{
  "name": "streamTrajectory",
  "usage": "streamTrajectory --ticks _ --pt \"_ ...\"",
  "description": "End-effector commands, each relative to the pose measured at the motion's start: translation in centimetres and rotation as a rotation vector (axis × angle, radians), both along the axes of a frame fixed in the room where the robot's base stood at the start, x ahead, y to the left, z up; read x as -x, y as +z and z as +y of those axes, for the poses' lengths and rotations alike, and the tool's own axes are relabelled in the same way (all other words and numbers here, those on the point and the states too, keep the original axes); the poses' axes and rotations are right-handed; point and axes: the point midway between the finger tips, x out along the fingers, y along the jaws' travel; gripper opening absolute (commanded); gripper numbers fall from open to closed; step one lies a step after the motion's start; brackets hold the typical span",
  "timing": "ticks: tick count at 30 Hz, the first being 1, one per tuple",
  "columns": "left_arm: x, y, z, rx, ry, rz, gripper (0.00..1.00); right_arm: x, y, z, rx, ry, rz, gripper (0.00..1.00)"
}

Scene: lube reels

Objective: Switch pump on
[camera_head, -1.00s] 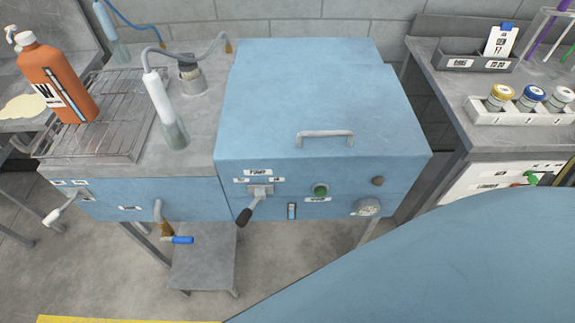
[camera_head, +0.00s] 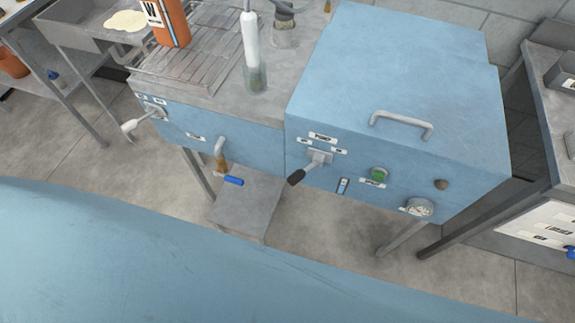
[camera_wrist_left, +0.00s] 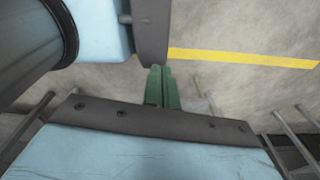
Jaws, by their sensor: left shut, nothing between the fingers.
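The pump switch (camera_head: 318,157) is a grey lever with a black handle (camera_head: 297,177) on the front of the blue cabinet (camera_head: 400,90). Its handle points down and to the left. A label reading PUMP (camera_head: 322,137) sits above it, with a small label on each side, too small to read. A green round button (camera_head: 379,174) is to its right. My left gripper (camera_wrist_left: 161,82) shows only in the left wrist view, with green fingers closed together over bare floor. The switch does not show in that view. My right gripper is not in view.
The cabinet has a handle (camera_head: 402,122) on its lid and a gauge (camera_head: 418,207) low at the right. A low stool (camera_head: 247,208) stands below.

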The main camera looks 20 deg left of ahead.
Motion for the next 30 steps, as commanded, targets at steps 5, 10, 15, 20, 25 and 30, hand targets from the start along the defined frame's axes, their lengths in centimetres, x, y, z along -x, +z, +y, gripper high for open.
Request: streamTrajectory --ticks 5,10,15,20,25,30 --pt "-8.1 1.8 4.1 -0.004 0.082 -0.111 0.0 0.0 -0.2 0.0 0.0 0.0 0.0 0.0" --pt "-21.5 8.5 8.3 0.088 0.197 -0.296 0.0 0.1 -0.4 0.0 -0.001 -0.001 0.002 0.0" --pt "-32.2 19.5 7.8 0.296 0.205 -0.435 0.0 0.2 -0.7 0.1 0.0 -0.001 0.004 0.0" --pt "-36.5 30.6 3.6 0.523 0.101 -0.48 0.0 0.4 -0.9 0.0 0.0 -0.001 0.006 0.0" --pt "-36.0 38.9 -1.0 0.698 -0.039 -0.452 0.0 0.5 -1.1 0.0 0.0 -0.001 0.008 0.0" --pt "-34.7 42.6 -3.3 0.779 -0.118 -0.42 0.0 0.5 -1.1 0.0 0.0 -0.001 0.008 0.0"
